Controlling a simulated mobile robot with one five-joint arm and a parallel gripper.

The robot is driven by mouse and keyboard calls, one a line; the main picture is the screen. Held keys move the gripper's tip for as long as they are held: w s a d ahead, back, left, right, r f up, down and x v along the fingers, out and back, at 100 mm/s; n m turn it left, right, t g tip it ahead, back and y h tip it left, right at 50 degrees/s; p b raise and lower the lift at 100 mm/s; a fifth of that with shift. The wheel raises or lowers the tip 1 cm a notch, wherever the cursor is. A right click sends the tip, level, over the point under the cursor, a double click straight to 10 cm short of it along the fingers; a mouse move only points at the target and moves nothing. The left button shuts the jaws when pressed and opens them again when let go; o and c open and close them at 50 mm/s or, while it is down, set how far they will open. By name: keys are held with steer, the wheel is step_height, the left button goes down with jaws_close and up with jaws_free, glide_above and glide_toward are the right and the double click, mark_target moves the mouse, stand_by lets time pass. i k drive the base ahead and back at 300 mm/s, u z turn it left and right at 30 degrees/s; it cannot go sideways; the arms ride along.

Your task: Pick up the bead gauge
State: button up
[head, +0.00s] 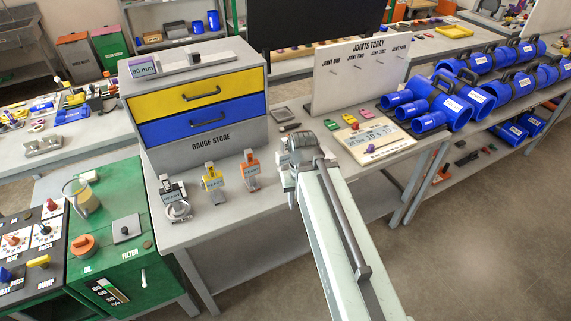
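Three small upright gauge-like pieces stand in a row on the grey bench in front of the gauge store (207,143): a dark-and-white one (172,190), a yellow one (212,178) and an orange one (250,170). Their small labels are unreadable, so I cannot tell which is the bead gauge. A ring-shaped grey item (179,211) lies by the dark one. My gripper (303,152) is over the bench, right of the orange piece and apart from it. My own arm hides its fingertips, so I cannot tell whether it is open or holds anything.
The gauge store has a yellow drawer (205,95) and a blue drawer (200,124), both shut. A "90 mm" block (144,69) sits on top. A green cabinet (107,222) is at left.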

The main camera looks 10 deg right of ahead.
mark_target(283, 157)
steer(key=u, duration=0.05)
steer(key=k, duration=1)
steer(key=u, duration=1.9)
steer(key=i, duration=1.15)
steer(key=z, duration=1.45)
steer(key=i, duration=0.5)
steer(key=u, duration=0.15)
